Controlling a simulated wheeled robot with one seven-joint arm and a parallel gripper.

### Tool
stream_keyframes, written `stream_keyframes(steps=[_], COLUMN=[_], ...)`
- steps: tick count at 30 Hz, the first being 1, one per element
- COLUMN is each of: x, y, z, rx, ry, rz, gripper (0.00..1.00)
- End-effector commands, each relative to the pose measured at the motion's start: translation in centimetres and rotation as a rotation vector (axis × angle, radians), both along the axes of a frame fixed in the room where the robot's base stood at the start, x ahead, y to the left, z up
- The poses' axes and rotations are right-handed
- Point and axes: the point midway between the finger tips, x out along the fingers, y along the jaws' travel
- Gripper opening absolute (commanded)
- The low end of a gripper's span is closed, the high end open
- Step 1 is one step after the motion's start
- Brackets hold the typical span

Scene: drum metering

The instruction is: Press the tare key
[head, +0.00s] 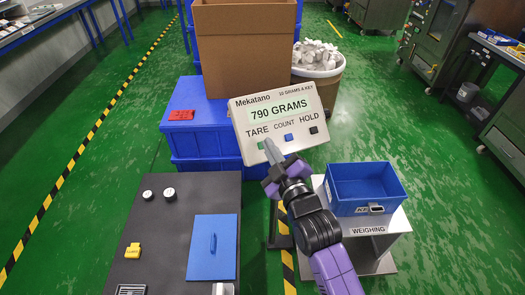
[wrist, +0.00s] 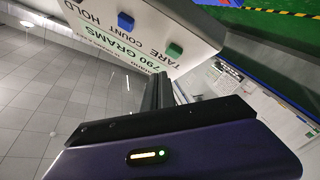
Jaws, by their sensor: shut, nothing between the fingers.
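The white Mekatano display panel (head: 282,112) reads 790 GRAMS and stands tilted. Below its TARE, COUNT and HOLD labels are a green tare key (head: 261,146), a blue count key (head: 288,137) and a dark hold key (head: 313,130). My gripper (head: 269,144) is shut and empty, its tips just right of the green key in the head view. In the wrist view the tare key (wrist: 174,50) stands out from the panel (wrist: 165,20), beyond and beside the dark fingers (wrist: 162,88), with the count key (wrist: 125,21) next to it. I see no clear contact.
An empty blue bin (head: 340,208) sits on the WEIGHING stand (head: 388,222). Blue crates (head: 195,115) and a cardboard box (head: 240,45) are behind the panel. A dark table (head: 165,225) with small items and a blue lid is at left.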

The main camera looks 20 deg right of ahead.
Motion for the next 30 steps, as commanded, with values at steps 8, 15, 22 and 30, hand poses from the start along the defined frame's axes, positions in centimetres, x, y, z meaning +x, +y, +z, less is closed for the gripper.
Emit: stream_keyframes(steps=[8, 15, 22, 30], x=[1.24, 1.34, 1.33, 1.32], y=[0.05, 0.06, 0.05, 0.04], z=[-1.29, -1.28, -1.29, -1.29], rx=[0.0, 0.0, 0.0, 0.0], ry=[0.0, 0.0, 0.0, 0.0], rz=[0.0, 0.0, 0.0, 0.0], gripper=[0.0, 0.0, 0.0, 0.0])
